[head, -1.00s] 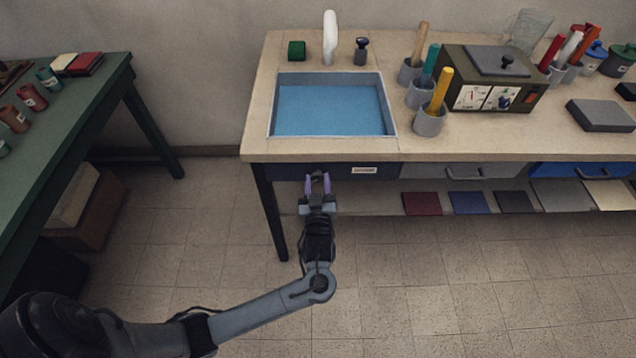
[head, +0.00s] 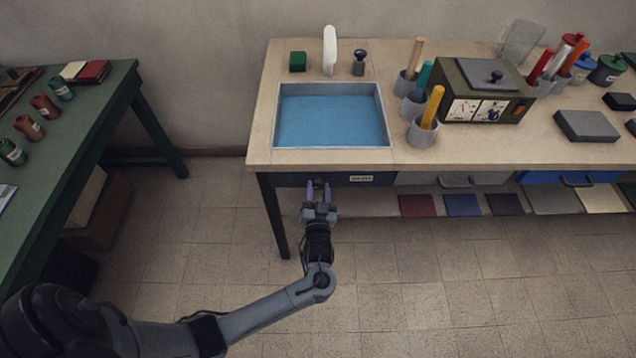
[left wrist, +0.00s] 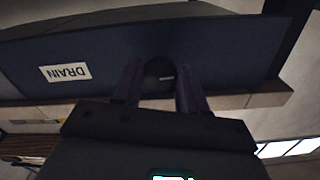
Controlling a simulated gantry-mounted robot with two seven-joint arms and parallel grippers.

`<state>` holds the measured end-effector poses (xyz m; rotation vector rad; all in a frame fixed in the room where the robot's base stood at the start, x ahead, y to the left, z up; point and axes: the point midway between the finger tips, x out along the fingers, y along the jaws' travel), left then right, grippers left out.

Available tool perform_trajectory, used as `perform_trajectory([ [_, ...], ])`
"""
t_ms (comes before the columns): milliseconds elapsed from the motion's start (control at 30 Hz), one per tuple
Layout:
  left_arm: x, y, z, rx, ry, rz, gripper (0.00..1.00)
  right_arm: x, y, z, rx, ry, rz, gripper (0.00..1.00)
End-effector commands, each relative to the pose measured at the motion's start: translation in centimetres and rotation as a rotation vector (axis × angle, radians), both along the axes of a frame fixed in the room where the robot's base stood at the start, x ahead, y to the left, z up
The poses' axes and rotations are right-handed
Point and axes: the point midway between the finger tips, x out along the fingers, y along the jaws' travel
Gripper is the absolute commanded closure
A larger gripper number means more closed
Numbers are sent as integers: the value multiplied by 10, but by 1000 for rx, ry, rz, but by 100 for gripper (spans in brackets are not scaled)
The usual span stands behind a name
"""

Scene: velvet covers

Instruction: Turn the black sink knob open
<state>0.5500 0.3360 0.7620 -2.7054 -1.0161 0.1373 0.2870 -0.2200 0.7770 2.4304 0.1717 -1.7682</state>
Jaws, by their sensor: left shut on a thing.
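A black round knob (left wrist: 157,72) sits on the dark blue front panel (left wrist: 100,55), beside a white label reading DRAIN (left wrist: 66,73), in the left wrist view. My left gripper (head: 318,190) is at this panel below the sink's front edge. Its two purple fingers (left wrist: 157,88) stand on either side of the knob and are shut on it. The gripper hides the knob in the head view. The blue-bottomed sink (head: 387,112) lies in the counter above. A white faucet (head: 330,50) and a small dark knob (head: 359,62) stand behind it. My right gripper is out of view.
A green block (head: 297,61) is left of the faucet. Grey cups (head: 422,133) with coloured handles and an olive box (head: 520,105) stand to the right on the counter. A shelf with coloured sheets (head: 417,206) runs below. A green table (head: 75,130) is at the left.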

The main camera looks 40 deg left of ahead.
Motion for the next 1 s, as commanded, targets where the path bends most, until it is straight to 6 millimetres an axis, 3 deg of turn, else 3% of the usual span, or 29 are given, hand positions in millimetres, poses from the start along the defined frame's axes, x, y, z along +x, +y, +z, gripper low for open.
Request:
perform_trajectory([
  [33,0,0,7,34,33,2,89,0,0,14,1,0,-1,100],
  [400,0,0,5,300,264,-1,89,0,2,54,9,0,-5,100],
  [1000,0,1,4,700,611,-1,89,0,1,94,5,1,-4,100],
])
